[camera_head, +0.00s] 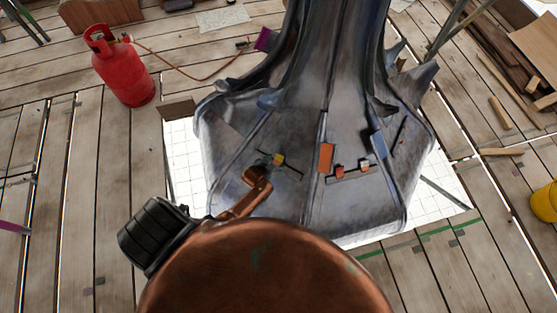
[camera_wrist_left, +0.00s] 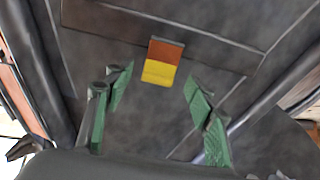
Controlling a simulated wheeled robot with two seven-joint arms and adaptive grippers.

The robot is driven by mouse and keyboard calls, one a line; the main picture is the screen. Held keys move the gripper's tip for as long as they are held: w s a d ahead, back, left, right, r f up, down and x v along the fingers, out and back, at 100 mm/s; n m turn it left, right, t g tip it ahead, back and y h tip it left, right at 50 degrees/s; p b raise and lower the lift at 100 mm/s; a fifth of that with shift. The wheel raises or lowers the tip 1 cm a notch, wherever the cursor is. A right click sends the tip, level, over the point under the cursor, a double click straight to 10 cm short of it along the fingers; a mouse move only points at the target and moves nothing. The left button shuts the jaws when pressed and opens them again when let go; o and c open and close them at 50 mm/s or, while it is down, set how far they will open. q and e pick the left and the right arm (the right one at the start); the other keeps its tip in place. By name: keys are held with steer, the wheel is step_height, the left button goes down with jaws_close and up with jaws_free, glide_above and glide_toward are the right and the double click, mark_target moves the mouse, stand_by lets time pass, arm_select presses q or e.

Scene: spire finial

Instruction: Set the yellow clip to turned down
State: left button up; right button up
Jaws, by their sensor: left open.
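The yellow clip (camera_head: 279,159) is a small block on the sloping grey metal face of the spire. In the left wrist view the yellow clip (camera_wrist_left: 159,74) shows a yellow lower half and an orange-brown upper half, beside a dark strip. My left gripper (camera_head: 266,163) is just left of the clip in the head view. In the left wrist view its green-padded fingers (camera_wrist_left: 159,84) are spread apart, one on each side of the clip's lower end, with gaps on both sides. The clip's depth from the fingertips is hard to tell. My right gripper is not in view.
An orange plate (camera_head: 326,158), a small red block (camera_head: 339,172) and a blue piece (camera_head: 378,145) sit right of the clip on the spire (camera_head: 290,205). A red gas cylinder (camera_head: 122,72) with a hose stands at the upper left. A yellow container (camera_head: 544,203) is far right.

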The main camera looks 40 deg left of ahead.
mark_target(279, 159)
arm_select(q)
steer(key=b+x, duration=0.1)
steer(key=x, duration=0.2)
steer(key=shift+s+f, duration=0.15)
steer(key=shift+s, duration=0.05)
steer(key=shift+w+f+b, duration=0.25)
steer(key=shift+w+b, duration=0.15)
steer(key=shift+w, duration=0.1)
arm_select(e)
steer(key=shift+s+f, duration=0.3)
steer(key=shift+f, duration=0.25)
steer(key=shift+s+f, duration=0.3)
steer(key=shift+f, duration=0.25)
arm_select(q)
steer(key=shift+c, duration=0.4)
steer(key=c, duration=1.1)
steer(key=shift+w+r+g+p, duration=0.25)
steer(key=shift+r+g+p, duration=0.05)
steer(key=shift+p, duration=0.25)
steer(key=shift+w+f+g, duration=0.1)
steer(key=shift+g, duration=0.2)
steer(key=shift+f, duration=0.3)
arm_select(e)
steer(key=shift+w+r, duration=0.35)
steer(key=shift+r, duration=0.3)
